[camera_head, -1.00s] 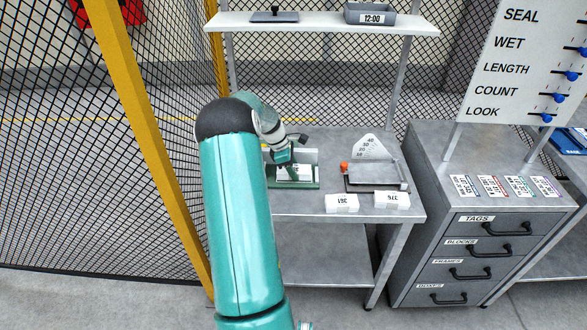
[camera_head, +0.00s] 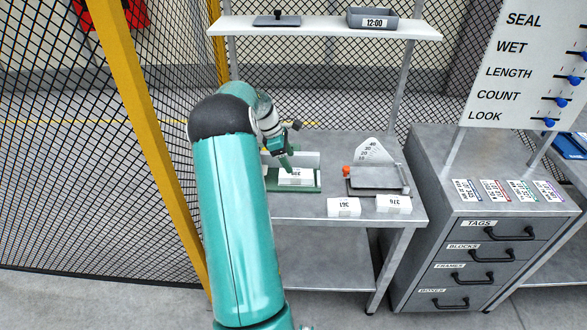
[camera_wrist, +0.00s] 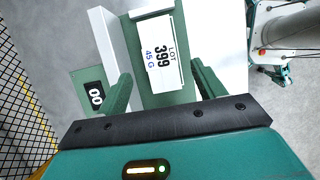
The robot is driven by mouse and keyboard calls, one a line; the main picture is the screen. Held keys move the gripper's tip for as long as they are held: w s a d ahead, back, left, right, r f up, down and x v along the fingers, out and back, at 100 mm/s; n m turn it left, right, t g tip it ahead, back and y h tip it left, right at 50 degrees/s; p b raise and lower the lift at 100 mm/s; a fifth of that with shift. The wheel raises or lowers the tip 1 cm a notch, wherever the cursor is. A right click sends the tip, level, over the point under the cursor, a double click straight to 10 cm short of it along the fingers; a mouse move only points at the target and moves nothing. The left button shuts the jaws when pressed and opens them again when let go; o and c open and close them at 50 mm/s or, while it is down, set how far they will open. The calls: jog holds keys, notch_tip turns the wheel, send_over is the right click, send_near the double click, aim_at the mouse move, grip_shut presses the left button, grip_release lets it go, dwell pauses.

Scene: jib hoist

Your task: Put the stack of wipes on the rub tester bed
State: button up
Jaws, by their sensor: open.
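A white stack of wipes labelled LOT 399, 45 G (camera_wrist: 163,52) lies flat on the green bed (camera_wrist: 148,97) of a fixture with an upright pale plate and a small counter reading 00; I take this as the rub tester. In the head view the stack (camera_head: 297,178) rests on the same green fixture (camera_head: 309,189), at the bench's left. My gripper (camera_wrist: 162,86) is open, its two green fingers on either side of the stack's near end with gaps showing. In the head view my gripper (camera_head: 284,162) is just above and left of the stack, partly hidden by its wrist.
Two more white stacks, 361 (camera_head: 343,207) and 376 (camera_head: 394,204), lie at the bench's front edge. A metal device with a dial plate and orange knob (camera_head: 377,178) stands behind them. A shelf (camera_head: 320,27) hangs above; a yellow fence post (camera_head: 150,120) is at left.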

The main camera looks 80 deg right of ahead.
jog(key=v, duration=0.5)
jog(key=shift+w+r, duration=0.1)
jog(key=w+a+r+t, duration=0.2)
jog(key=w+a+r, duration=0.35)
jog(key=a, duration=0.35)
jog(key=w+a+r+m+t+h, duration=0.1)
jog(key=w+a+r, duration=0.3)
jog(key=w+a, duration=0.45)
jog(key=w+a+r+t, duration=0.2)
jog(key=w+a+r, duration=0.3)
jog(key=a, duration=0.6)
jog(key=s+a+t+y, duration=0.1)
jog(key=s+a, duration=0.3)
jog(key=a, duration=1.3)
jog(key=s+a+m+t+y, duration=0.1)
jog(key=s+a+t, duration=0.2)
jog(key=a, duration=1.3)
jog(key=shift+s+a+m+t, duration=0.3)
jog(key=shift+s+a+t, duration=0.1)
jog(key=shift+s, duration=0.6)
